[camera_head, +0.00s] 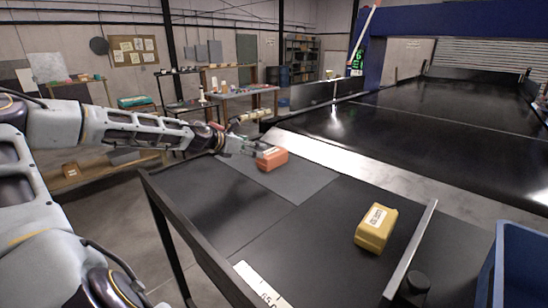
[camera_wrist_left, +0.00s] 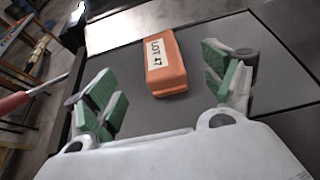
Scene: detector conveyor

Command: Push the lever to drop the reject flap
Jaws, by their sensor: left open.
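My left gripper (camera_head: 250,148) is open and empty above the black table, at the near side of an orange block. In the left wrist view its two green-padded fingers (camera_wrist_left: 168,90) are spread apart, with the orange block (camera_wrist_left: 166,62), labelled "LOT 47", beyond and between them. The block (camera_head: 272,159) lies on a flat grey panel (camera_head: 300,184), which looks like the reject flap and is level with the table. A red-handled rod, apparently the lever (camera_wrist_left: 14,102), shows at the left edge of the wrist view, outside the fingers and apart from them.
A yellow labelled block (camera_head: 376,228) sits on the table near a raised metal rail (camera_head: 410,250). A blue bin (camera_head: 525,265) stands at the lower right. The wide black conveyor (camera_head: 420,120) runs behind. Workbenches (camera_head: 240,90) stand at the back left.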

